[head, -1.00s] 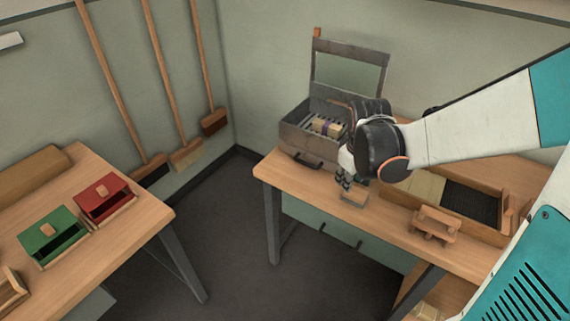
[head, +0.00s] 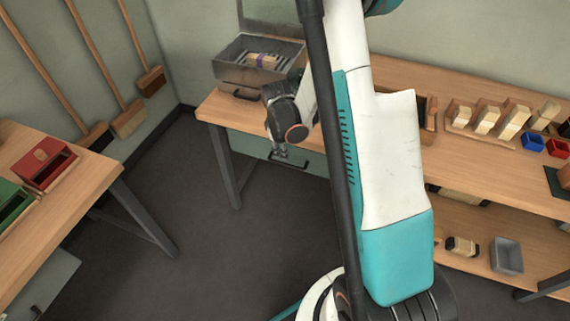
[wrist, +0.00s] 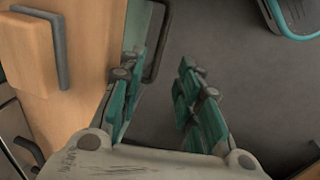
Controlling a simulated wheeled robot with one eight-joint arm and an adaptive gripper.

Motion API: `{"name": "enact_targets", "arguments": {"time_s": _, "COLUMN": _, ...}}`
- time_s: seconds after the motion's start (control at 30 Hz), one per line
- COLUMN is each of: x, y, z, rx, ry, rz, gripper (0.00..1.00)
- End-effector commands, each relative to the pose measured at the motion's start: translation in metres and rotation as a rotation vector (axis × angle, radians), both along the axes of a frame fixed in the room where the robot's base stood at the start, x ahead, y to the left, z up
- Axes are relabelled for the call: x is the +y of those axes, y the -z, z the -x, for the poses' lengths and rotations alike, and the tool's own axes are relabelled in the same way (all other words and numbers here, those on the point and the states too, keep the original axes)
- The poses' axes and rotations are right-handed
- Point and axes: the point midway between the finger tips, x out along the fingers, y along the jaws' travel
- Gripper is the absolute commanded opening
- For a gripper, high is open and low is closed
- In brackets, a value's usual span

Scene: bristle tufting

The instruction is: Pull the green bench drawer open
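The green bench drawer (head: 313,162) is a pale green front under the top of the far bench, with a dark bar handle (head: 293,164). In the wrist view its front (wrist: 136,25) is a thin green strip and the handle (wrist: 160,40) stands out from it. My gripper (head: 281,155) is low in front of the drawer, beside the handle. In the wrist view my gripper (wrist: 158,70) is open, with nothing held. The handle's near end lies in the gap between the fingers, close to the left finger; contact cannot be told. The drawer looks shut. My arm hides its right part.
A metal toolbox (head: 255,80) stands on the far bench (head: 212,108). Brush blocks (head: 488,118) and small blue and red bins (head: 533,142) are to the right. Another bench (head: 85,185) with red and green boxes is at left. The dark floor between the benches is clear.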

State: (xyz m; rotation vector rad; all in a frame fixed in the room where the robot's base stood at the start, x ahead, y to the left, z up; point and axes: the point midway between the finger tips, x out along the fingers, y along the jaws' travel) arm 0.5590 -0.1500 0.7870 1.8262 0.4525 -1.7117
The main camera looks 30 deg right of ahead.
Motion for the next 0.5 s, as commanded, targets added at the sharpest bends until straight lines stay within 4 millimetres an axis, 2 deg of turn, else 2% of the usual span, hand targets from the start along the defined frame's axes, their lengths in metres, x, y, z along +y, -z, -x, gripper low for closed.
{"name": "enact_targets", "arguments": {"time_s": 0.03, "x": -0.002, "y": 0.014, "z": -0.001, "rx": 0.0, "ry": 0.001, "rz": 0.0, "gripper": 0.31}}
{"name": "enact_targets", "arguments": {"time_s": 0.2, "x": -0.006, "y": 0.047, "z": -0.005, "rx": 0.0, "ry": 0.001, "rz": 0.0, "gripper": 0.31}}
{"name": "enact_targets", "arguments": {"time_s": 0.4, "x": -0.011, "y": 0.075, "z": -0.009, "rx": -0.001, "ry": 0.001, "rz": -0.001, "gripper": 0.31}}
{"name": "enact_targets", "arguments": {"time_s": 0.5, "x": -0.012, "y": 0.083, "z": -0.01, "rx": -0.001, "ry": 0.001, "rz": -0.001, "gripper": 0.31}}
